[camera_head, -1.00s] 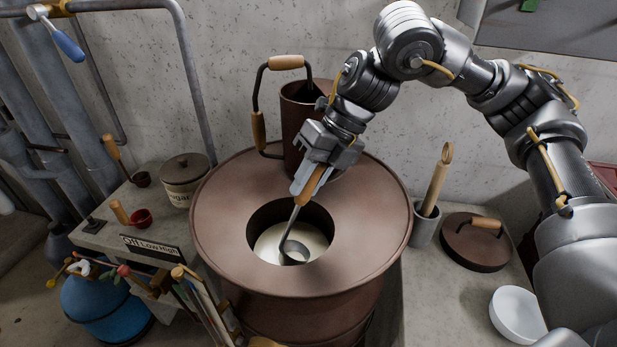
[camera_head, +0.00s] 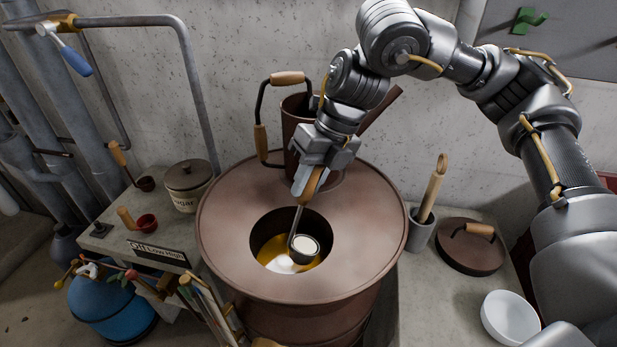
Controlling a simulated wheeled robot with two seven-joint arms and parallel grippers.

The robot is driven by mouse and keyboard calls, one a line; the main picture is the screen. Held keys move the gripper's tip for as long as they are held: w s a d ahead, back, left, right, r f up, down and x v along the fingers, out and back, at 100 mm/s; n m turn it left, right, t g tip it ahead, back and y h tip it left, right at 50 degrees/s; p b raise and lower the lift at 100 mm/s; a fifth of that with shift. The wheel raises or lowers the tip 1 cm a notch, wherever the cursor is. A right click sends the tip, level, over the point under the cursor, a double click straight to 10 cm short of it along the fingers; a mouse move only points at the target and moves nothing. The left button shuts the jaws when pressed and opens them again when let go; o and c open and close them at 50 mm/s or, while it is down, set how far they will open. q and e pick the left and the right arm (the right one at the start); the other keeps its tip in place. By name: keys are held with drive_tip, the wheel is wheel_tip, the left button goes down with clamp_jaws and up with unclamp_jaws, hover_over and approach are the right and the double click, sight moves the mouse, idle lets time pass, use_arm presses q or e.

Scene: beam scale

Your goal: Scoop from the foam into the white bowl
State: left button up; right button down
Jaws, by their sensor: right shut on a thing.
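My right gripper (camera_head: 312,182) is shut on the wooden handle of a ladle (camera_head: 296,218), above the round opening of a brown drum (camera_head: 228,235). The ladle's small cup (camera_head: 304,250) is inside the opening and looks filled with white stuff. Below it in the drum lies golden liquid (camera_head: 268,250) with a patch of white foam (camera_head: 284,266) near the front of the opening. The white bowl (camera_head: 510,318) stands on the right-hand counter and looks empty. My left gripper is not in view.
A tall brown pitcher (camera_head: 296,125) stands at the back of the drum, behind my gripper. A grey holder (camera_head: 420,232) with a wooden-handled tool and a brown lid (camera_head: 468,250) stand between drum and bowl. A sugar pot (camera_head: 188,184) is on the left counter.

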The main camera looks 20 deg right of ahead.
drive_tip(key=shift+r+h+p, duration=1)
drive_tip(key=shift+r+p, duration=1.5)
drive_tip(key=shift+p, duration=0.9)
wheel_tip(320, 180, up, 5)
drive_tip(key=t+h+p, duration=0.1)
drive_tip(key=h+p, duration=0.1)
drive_tip(key=p, duration=0.4)
drive_tip(key=shift+f, duration=0.15)
drive_tip(key=shift+d, duration=0.1)
